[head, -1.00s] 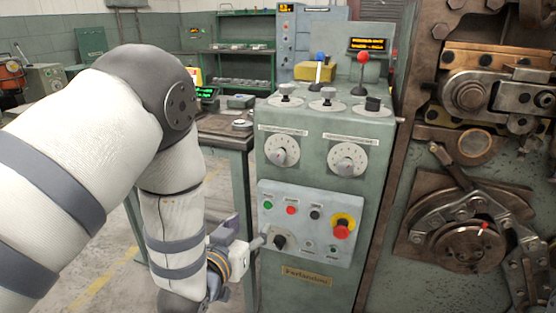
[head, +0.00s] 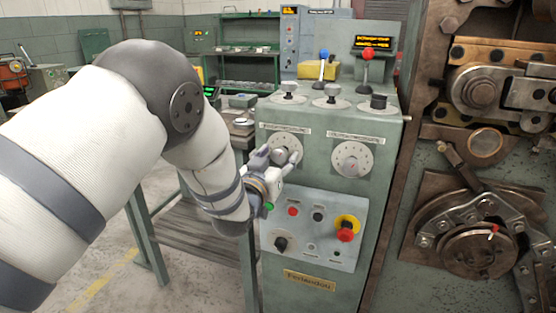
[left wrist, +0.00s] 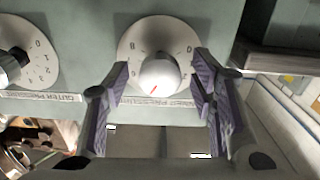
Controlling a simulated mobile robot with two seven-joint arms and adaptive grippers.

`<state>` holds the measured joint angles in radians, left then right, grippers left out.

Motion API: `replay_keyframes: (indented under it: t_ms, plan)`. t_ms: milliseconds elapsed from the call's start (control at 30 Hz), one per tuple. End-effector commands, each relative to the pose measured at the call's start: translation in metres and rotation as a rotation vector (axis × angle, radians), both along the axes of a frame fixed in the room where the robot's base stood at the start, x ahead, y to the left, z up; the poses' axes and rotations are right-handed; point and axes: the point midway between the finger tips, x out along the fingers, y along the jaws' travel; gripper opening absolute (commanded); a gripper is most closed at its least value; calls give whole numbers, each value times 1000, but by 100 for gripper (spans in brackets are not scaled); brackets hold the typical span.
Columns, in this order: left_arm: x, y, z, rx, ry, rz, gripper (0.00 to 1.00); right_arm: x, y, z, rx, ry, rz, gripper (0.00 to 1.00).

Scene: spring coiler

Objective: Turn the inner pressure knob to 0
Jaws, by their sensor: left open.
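The inner pressure dial (head: 284,138) is the left of two white dials on the green panel's front. In the left wrist view its round silver knob (left wrist: 158,75) has a red mark pointing down and slightly left, and printed numbers surround it. My left gripper (head: 278,157) is open right in front of this dial. In the wrist view its purple-padded fingers stand on either side of the knob, with gaps showing. Whether they reach around it in depth I cannot tell. In the head view the gripper partly hides the knob. My right gripper is out of view.
The outer pressure dial (head: 351,159) is close to the right. Below are a button plate with a red emergency stop (head: 346,230) and a black selector (head: 281,243). Levers with blue and red balls (head: 368,54) stand on top. A coiling machine (head: 470,240) is at the right.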

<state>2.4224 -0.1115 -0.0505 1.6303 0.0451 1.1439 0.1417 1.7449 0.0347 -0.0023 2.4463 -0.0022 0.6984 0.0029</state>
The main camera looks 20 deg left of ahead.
Motion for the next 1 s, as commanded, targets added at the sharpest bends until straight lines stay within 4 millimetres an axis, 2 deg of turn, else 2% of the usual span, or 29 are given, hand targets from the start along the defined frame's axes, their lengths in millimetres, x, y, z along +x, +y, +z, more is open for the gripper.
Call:
replay_keyframes:
  t_ms: [67,100,300,667,1000]
  plan:
    - [0,0,0,0,0,0,51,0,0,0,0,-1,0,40]
    - [0,0,0,0,0,0,46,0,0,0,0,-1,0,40]
    - [-1,0,0,0,0,0,3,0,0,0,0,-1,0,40]
    - [-1,0,1,-49,2,0,3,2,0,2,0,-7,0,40]
    - [-1,1,2,-299,9,2,3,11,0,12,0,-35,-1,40]
